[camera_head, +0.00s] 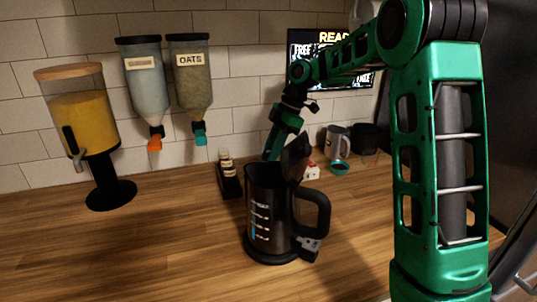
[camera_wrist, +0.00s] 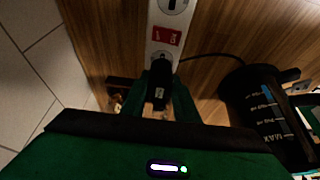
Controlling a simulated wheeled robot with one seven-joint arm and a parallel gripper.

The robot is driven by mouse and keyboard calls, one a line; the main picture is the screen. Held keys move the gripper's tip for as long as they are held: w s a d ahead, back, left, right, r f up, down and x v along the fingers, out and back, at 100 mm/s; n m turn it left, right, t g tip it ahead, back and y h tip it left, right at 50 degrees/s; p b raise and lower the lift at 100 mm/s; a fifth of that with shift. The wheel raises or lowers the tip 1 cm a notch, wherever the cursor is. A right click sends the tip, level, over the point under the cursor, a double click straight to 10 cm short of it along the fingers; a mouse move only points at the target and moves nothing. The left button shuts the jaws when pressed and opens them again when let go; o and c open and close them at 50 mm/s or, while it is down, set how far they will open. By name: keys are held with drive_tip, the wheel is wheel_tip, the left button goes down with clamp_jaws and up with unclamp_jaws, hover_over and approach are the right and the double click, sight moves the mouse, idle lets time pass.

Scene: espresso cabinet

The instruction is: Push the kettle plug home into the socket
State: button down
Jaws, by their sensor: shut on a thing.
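The black kettle plug (camera_wrist: 158,84) is between the two green fingers of my gripper (camera_wrist: 160,104) in the wrist view. My gripper is shut on it. The plug's front end lies over the near end of a white power strip (camera_wrist: 161,22), at a socket (camera_wrist: 160,53) that it partly covers. I cannot tell how deep the plug sits. In the head view my gripper (camera_head: 274,153) points down behind the kettle (camera_head: 266,210), and its fingertips and the plug are hidden. The dark kettle, lid raised, also shows in the wrist view (camera_wrist: 262,108).
The strip has a red switch (camera_wrist: 167,36) and another socket (camera_wrist: 173,4). A black cord (camera_wrist: 205,56) runs toward the kettle. A small bottle rack (camera_head: 229,180) is left of my gripper; a grey mug (camera_head: 338,142) is right. Dispensers (camera_head: 145,80) hang left. The front-left counter is clear.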

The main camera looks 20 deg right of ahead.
drive_tip(key=shift+f, duration=0.95)
drive_tip(key=c, duration=1.3)
unclamp_jaws()
drive_tip(key=v, duration=0.7)
drive_tip(key=shift+d+r, duration=0.2)
